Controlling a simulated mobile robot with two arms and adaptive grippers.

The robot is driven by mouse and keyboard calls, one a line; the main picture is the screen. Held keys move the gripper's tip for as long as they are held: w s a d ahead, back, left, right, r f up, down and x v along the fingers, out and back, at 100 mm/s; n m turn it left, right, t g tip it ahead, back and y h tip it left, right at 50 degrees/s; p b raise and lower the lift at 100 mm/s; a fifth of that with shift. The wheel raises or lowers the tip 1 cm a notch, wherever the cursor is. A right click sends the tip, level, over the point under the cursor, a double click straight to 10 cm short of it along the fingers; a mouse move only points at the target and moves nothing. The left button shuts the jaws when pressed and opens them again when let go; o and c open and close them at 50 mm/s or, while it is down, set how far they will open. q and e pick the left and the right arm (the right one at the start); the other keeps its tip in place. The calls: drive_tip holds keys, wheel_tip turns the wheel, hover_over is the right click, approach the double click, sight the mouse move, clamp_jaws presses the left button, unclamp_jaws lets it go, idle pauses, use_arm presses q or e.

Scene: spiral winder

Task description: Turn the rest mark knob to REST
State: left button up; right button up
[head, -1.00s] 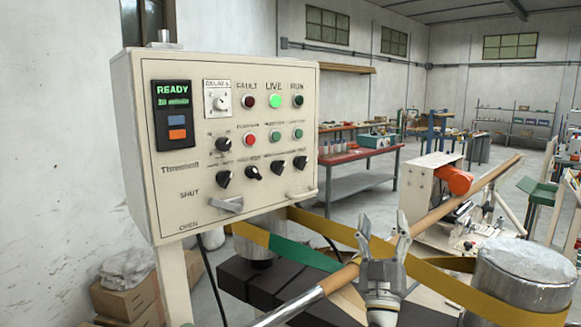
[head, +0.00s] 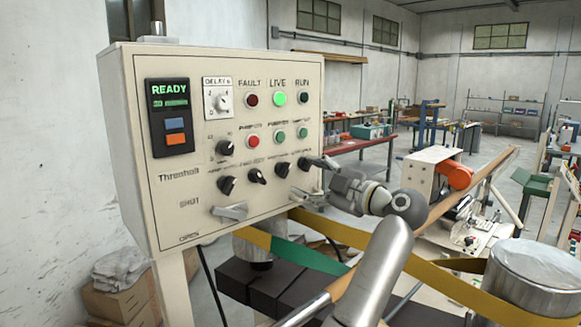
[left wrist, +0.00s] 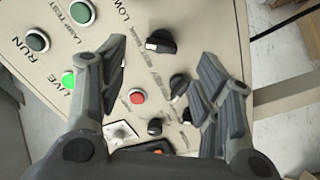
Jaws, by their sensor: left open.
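The cream control panel (head: 200,140) carries a row of black selector knobs below its lamps. The labels are too blurred to tell for certain which is the rest mark knob. The row's left knob (head: 227,185), second knob (head: 257,176), third knob (head: 282,169) and right knob (head: 303,163) all show. My left gripper (head: 309,178) is at the panel's right edge, beside the right knob. In the left wrist view its open, empty fingers (left wrist: 163,60) spread before the panel, with a large black knob (left wrist: 160,41) between them. My right gripper is not in view.
A yellow and green belt (head: 335,232) runs below the panel towards a metal drum (head: 535,275). A wooden pole (head: 470,190) slopes behind my arm.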

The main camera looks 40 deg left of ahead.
sight(288, 172)
use_arm(q)
drive_tip(key=a, duration=0.2)
drive_tip(key=a+p, duration=0.1)
drive_tip(key=a, duration=0.1)
drive_tip(key=a+p, duration=0.1)
drive_tip(key=a, duration=0.2)
drive_tip(key=shift+w, duration=0.25)
drive_tip(key=shift+a, duration=0.2)
drive_tip(key=shift+a+f, duration=0.1)
drive_tip(key=c, duration=1)
